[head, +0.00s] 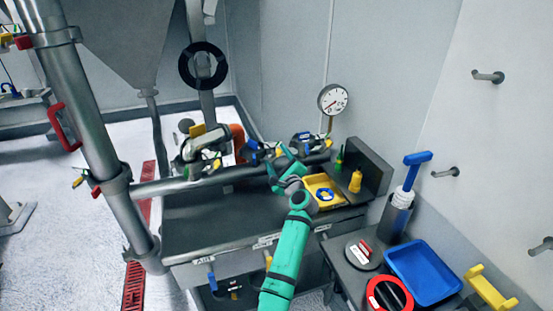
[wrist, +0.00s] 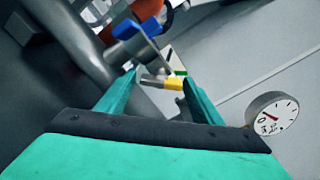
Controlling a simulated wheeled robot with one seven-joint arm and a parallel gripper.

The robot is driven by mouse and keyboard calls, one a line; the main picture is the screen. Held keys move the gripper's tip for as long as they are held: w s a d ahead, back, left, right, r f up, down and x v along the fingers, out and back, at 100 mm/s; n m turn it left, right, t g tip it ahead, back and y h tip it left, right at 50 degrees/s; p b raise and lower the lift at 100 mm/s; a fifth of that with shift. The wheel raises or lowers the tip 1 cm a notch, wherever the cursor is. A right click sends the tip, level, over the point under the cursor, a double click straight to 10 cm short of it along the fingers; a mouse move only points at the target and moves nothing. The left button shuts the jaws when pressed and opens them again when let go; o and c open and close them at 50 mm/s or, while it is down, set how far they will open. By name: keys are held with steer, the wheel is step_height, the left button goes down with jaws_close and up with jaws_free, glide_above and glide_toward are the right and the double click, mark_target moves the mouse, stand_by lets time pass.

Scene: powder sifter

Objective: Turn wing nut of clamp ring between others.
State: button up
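In the head view, several clamps sit along the horizontal pipe (head: 165,187), with blue wing nuts (head: 252,152) among them. My gripper (head: 280,161) is beside the right part of this pipe. In the wrist view, my gripper (wrist: 159,76) is open, its two teal fingers spread apart. A yellow piece (wrist: 174,84) on a metal bolt (wrist: 151,79) shows between the fingertips, nearer the right one. I cannot tell whether it touches. A blue wing nut (wrist: 134,29) on a metal clamp shows beyond the left finger. Which clamp ring the yellow piece belongs to is unclear.
A round gauge (head: 333,99) stands behind the bench (head: 205,232). A yellow tray (head: 311,183) holding a blue part lies right of the gripper. A blue tray (head: 423,271) and a red-rimmed round part (head: 389,296) are at lower right. The bench's left top is clear.

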stand_by(0.3)
steer(key=v, duration=1)
steer(key=shift+s+d, duration=0.15)
steer(key=shift+s, duration=0.2)
